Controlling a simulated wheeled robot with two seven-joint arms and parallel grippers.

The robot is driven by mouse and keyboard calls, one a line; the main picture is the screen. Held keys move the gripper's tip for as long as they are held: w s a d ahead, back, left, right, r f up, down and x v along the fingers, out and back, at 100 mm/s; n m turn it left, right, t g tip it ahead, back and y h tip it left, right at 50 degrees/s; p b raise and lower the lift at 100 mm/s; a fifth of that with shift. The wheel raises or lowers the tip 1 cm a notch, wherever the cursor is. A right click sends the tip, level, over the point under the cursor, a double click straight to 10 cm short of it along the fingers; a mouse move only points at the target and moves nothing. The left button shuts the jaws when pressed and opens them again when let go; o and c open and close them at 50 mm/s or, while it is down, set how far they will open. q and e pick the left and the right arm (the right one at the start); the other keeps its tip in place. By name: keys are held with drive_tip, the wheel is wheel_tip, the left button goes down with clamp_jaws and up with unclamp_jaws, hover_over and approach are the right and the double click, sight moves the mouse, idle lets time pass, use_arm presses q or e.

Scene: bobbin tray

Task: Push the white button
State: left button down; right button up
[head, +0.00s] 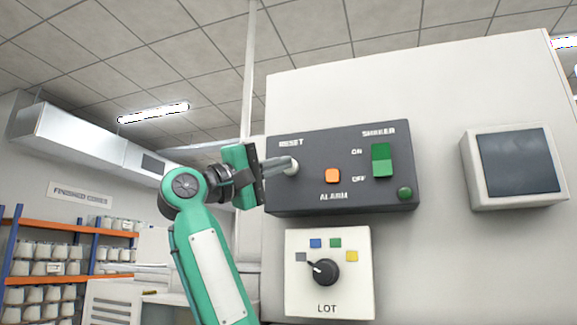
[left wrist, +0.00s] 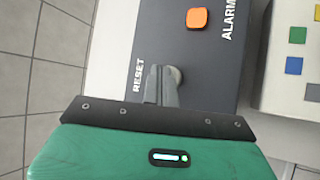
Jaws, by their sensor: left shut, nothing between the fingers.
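The white button (head: 294,166) is a round pale knob under the word RESET on a dark grey panel (head: 300,202). It also shows in the left wrist view (left wrist: 177,74), partly hidden by the fingers. My left gripper (head: 284,164) comes in from the left and is shut and empty. Its fingertips are at the button, overlapping it in the head view. I cannot tell whether they touch it or whether the button is pressed in. In the left wrist view the closed fingers (left wrist: 160,84) point at the panel beside the button. My right gripper is not in view.
The panel also bears an orange ALARM button (head: 333,176), a green SHAKER switch (head: 381,160) and a round green lamp (head: 405,193). Below is a LOT dial plate (head: 329,304) with a black knob. A dark screen (head: 515,164) is at the right. Shelves of bobbins stand at the far left.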

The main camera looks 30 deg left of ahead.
use_arm(q)
drive_tip(key=shift+w, duration=0.25)
drive_tip(key=shift+s, duration=0.15)
idle(0.5)
drive_tip(key=shift+s+d+b, duration=0.15)
drive_tip(key=shift+s+b, duration=0.45)
drive_tip(key=shift+s, duration=0.1)
drive_tip(key=s+b, duration=0.1)
drive_tip(key=s, duration=0.1)
drive_tip(key=s+d+b, duration=0.1)
drive_tip(key=s, duration=0.2)
drive_tip(key=shift+d, duration=0.1)
